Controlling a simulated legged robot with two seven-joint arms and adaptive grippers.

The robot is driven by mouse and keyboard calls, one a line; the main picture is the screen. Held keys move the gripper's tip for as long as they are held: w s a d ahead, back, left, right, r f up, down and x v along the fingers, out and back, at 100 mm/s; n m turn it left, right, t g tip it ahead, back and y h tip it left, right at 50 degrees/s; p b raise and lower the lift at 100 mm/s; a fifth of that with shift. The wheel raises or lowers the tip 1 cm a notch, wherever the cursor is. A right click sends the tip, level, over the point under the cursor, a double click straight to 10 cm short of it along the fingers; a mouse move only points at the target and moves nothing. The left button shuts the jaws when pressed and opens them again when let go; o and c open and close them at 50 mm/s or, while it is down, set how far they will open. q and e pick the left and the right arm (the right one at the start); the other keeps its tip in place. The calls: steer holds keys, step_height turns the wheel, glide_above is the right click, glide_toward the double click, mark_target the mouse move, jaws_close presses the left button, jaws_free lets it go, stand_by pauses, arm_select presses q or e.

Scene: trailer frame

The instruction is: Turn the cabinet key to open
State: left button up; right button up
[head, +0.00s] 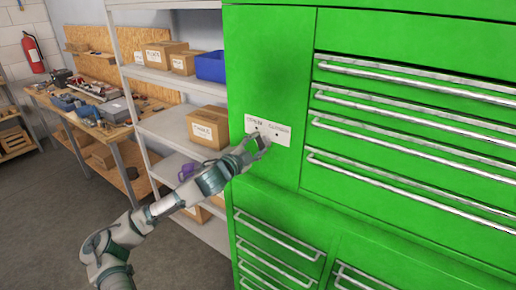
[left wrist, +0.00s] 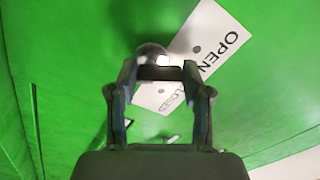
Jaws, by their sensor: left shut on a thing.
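The green cabinet (head: 268,70) fills the right of the head view. A white label plate (head: 281,135) is on its upper left panel; in the left wrist view the plate (left wrist: 216,35) reads OPEN and, partly covered, what looks like CLOSED. My left gripper (head: 262,143) is at the plate's lower left part. In the left wrist view its fingertips (left wrist: 160,72) are closed around the key (left wrist: 152,52), whose shiny rounded part shows between and beyond them. The lock behind it is hidden. My right gripper is in neither view.
Drawers with long metal handles (head: 420,95) cover the cabinet's right side, and more drawers (head: 275,240) are below. Grey shelves with boxes (head: 208,127) and a blue bin (head: 211,66) stand left of it. A workbench (head: 85,115) is farther left. The floor (head: 50,220) in front is clear.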

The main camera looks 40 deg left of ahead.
arm_select(q)
steer(key=shift+a+f+n+b, duration=0.1)
steer(key=shift+f+n+b, duration=0.05)
steer(key=shift+n, duration=0.6)
steer(key=shift+a+f+n+b, duration=0.1)
steer(key=shift+n+b, duration=0.05)
steer(key=shift+n, duration=0.6)
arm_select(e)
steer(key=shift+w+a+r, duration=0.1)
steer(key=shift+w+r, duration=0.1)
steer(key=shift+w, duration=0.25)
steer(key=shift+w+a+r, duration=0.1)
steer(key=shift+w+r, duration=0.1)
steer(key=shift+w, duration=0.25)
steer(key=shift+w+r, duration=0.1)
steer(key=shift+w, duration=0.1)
